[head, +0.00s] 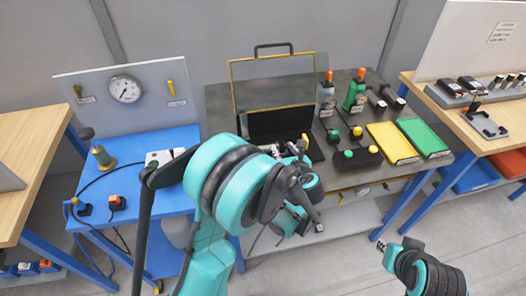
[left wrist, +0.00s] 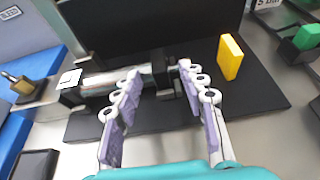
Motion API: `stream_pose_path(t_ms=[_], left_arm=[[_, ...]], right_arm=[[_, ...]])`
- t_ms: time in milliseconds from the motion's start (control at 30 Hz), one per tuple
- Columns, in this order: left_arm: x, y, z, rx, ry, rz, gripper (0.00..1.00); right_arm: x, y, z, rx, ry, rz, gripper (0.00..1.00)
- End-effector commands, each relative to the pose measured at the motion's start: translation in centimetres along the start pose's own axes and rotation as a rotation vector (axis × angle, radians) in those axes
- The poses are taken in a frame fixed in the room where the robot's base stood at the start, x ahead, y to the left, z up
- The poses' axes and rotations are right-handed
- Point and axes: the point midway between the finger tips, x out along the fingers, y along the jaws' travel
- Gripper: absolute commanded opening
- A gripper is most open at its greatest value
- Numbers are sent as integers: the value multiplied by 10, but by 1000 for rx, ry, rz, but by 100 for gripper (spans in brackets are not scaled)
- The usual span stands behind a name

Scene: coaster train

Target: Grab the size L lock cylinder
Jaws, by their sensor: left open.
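A shiny metal cylinder with dark ends (left wrist: 104,82) lies on its side in the left wrist view. A small white label (left wrist: 70,78) shows at its left end; I cannot read a size on it. My left gripper (left wrist: 160,72) is open, its two pale fingers pointing at the cylinder's right part, with the fingertips close to it. I cannot tell whether they touch it. In the head view my left gripper (head: 298,150) is by the black open case, and the arm hides the cylinder. Part of my right arm shows at lower right; its finger state is unclear.
A yellow block (left wrist: 230,57) stands on the black base (left wrist: 262,95), right of the fingers. The dark bench holds green and orange-capped bottles (head: 355,92), a yellow tray (head: 392,143) and a green tray (head: 424,137). A blue table (head: 150,205) with a gauge panel stands at left.

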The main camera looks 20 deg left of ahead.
Motion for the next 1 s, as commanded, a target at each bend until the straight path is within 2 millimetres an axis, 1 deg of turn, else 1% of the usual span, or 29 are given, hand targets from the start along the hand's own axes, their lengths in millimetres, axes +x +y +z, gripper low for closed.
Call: stream_pose_path(t_ms=[67, 233, 267, 300, 367, 400, 833, 1000], left_arm=[[3, 0, 0, 0, 0, 0, 41], [3, 0, 1, -1, 0, 0, 41], [3, 0, 1, -1, 0, 0, 36], [3, 0, 1, -1, 0, 0, 26], [2, 0, 1, -1, 0, 0, 10], [2, 0, 1, -1, 0, 0, 0], [2, 0, 2, 2, -3, 0, 0], [-1, 0, 10, 2, -3, 0, 0]], right_arm=[[1, 0, 0, 0, 0, 0, 20], [0, 0, 0, 0, 0, 0, 20], [0, 0, 0, 0, 0, 0, 20], [0, 0, 0, 0, 0, 0, 20], [0, 0, 0, 0, 0, 0, 20], [0, 0, 0, 0, 0, 0, 20], [0, 0, 0, 0, 0, 0, 20], [-4, 0, -3, 0, 0, 0, 20]])
